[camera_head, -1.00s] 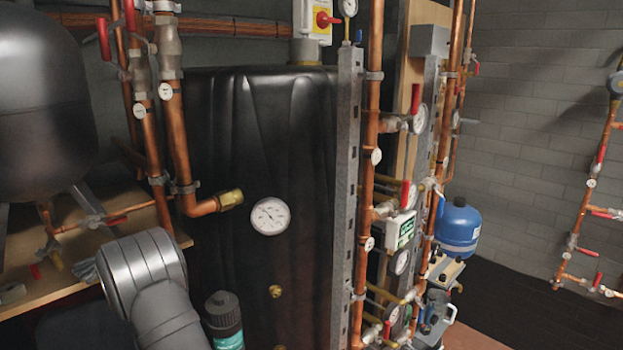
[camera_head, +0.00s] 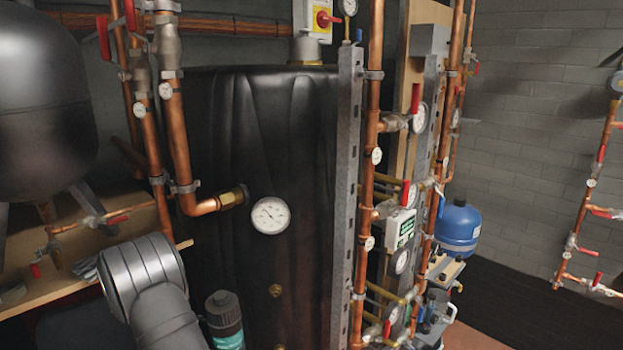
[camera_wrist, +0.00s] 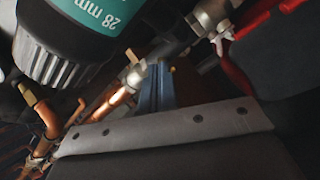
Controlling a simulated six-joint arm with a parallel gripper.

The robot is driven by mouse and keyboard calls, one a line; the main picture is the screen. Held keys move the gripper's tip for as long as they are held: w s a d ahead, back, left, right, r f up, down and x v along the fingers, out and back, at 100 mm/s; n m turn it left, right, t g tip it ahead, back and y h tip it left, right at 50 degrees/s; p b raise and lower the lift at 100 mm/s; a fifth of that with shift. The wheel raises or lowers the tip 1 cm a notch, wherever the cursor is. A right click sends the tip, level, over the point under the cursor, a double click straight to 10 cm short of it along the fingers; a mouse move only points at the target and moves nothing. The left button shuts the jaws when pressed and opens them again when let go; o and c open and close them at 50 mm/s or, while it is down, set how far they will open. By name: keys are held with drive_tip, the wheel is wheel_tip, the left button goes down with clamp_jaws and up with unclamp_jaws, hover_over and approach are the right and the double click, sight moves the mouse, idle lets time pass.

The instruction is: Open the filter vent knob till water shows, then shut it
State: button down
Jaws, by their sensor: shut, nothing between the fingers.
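The filter (camera_head: 226,325) is a dark canister with a teal label and a black cap, low in the head view beside my arm. In the wrist view the filter (camera_wrist: 100,25) fills the upper left, close up, its "28 mm" label upside down and its ribbed black part below the label. I cannot make out the vent knob for certain in either view, and no water shows. My gripper (camera_wrist: 157,86) is shut and empty in the wrist view, apart from the filter and to its right. In the head view its fingers are hidden.
Copper pipes (camera_wrist: 110,103) and a brass-coloured fitting (camera_wrist: 28,94) lie near the filter. A grey valve body (camera_wrist: 212,15) and a red part (camera_wrist: 235,70) are at the right. A black tank (camera_head: 250,130) with a dial gauge (camera_head: 270,215) stands behind the filter.

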drive_tip(key=shift+v, duration=2.85)
